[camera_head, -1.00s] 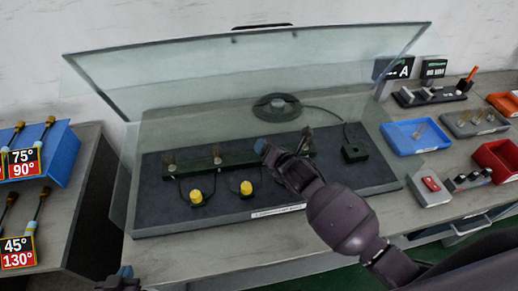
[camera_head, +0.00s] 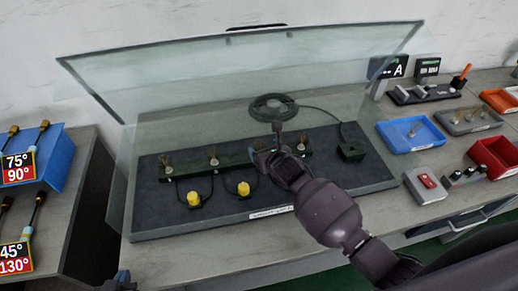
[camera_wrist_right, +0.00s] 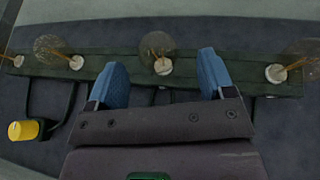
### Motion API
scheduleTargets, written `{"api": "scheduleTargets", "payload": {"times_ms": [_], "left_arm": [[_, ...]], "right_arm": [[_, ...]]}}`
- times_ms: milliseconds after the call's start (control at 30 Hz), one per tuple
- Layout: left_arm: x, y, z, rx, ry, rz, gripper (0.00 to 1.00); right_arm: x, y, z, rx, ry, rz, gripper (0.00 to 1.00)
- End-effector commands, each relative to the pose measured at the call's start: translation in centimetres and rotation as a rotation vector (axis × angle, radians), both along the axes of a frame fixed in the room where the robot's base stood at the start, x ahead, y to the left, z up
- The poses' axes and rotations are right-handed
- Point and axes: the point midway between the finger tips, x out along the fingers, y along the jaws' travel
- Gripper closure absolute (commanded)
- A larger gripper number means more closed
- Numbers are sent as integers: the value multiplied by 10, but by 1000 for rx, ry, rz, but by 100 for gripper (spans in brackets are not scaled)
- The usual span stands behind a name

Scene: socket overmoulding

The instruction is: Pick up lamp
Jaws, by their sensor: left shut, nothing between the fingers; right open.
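Several clear round lamps stand in white sockets on a dark green bar (camera_head: 236,158) inside the glass-covered station. In the right wrist view, the third lamp from the left (camera_wrist_right: 157,46) appears between the blue fingertips of my open right gripper (camera_wrist_right: 162,78); I cannot tell its exact depth. Lamps also show to its left (camera_wrist_right: 49,47) and right (camera_wrist_right: 302,55). In the head view, my right gripper (camera_head: 270,145) is over the bar and partly hides the third lamp; the first (camera_head: 166,161) and second lamps (camera_head: 213,154) are clear. My left gripper (camera_head: 122,278) is shut at the bottom edge.
A tilted glass cover (camera_head: 240,75) rises over the station. Two yellow buttons (camera_head: 193,197) (camera_head: 244,188) stand before the bar, a coiled black cable (camera_head: 273,107) behind it. Blue tray (camera_head: 395,140), red bin (camera_head: 493,168) and red-button box (camera_head: 427,183) are at the right.

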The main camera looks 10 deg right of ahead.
Motion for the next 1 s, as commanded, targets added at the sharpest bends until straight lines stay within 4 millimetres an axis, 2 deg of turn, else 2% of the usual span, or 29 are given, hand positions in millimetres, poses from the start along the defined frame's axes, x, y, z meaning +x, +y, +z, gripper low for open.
{"api": "scheduleTargets", "payload": {"times_ms": [300, 700, 1000], "left_arm": [[0, 0, -1, 0, -2, 0, 100], [1, 0, 0, 0, -3, 0, 100], [1, 0, 0, 1, -4, -1, 100]], "right_arm": [[31, 8, -16, 3, 1, -1, 24], [37, 10, -19, 3, 0, 1, 24], [37, 10, -19, 2, 0, 0, 70]]}}
